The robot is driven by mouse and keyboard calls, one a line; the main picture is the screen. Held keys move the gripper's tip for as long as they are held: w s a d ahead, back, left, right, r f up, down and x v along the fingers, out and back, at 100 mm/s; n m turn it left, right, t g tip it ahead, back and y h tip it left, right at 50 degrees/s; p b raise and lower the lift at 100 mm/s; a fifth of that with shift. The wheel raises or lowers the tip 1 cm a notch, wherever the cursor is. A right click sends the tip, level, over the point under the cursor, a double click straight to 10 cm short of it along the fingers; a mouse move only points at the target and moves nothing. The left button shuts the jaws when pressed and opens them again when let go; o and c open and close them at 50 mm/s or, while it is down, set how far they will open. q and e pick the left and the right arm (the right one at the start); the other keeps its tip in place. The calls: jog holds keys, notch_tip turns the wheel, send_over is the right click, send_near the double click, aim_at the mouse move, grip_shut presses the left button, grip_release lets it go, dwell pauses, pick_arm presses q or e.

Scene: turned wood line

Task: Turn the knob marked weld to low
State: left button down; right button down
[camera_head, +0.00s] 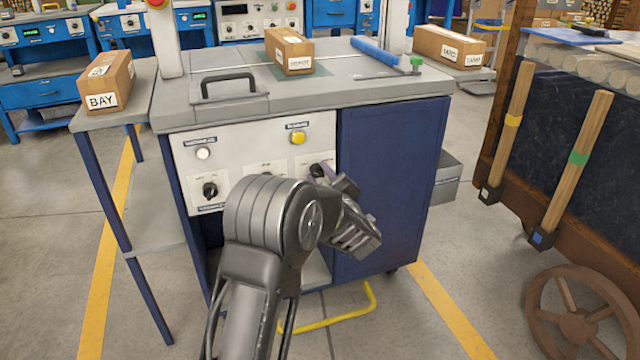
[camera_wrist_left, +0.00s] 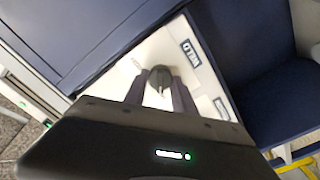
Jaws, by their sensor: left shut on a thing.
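The knob (camera_wrist_left: 160,79) is dark, with a light pointer line on its face. It sits on a white panel, and a label reading WELD (camera_wrist_left: 190,53) is beside it in the left wrist view. My left gripper (camera_wrist_left: 161,92) is shut on this knob, with one finger on each side. In the head view my left gripper (camera_head: 322,172) reaches the right end of the white control panel (camera_head: 230,150) and partly hides the knob there. The scale marks around the knob are too blurred to read. My right gripper is not in view.
Another black knob (camera_head: 210,190), a white button (camera_head: 203,153) and a yellow button (camera_head: 298,137) are on the panel. A middle knob is mostly hidden by my arm. A blue cabinet door (camera_head: 390,185) is to the right. A wooden cart (camera_head: 590,240) stands further right.

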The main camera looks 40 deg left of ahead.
pick_arm(q)
jog(key=shift+f+n+b, duration=0.15)
jog(key=shift+n+b, duration=0.2)
jog(key=shift+n, duration=0.15)
jog(key=c, duration=1)
grip_release()
jog(key=shift+s+d+r, duration=0.2)
jog(key=shift+s+d, duration=0.1)
jog(key=shift+d, duration=0.15)
jog(key=p+v, duration=0.2)
jog(key=v, duration=0.4)
jog(key=shift+s+d+f, duration=0.1)
jog(key=shift+s+d, duration=0.15)
jog(key=shift+d, duration=0.05)
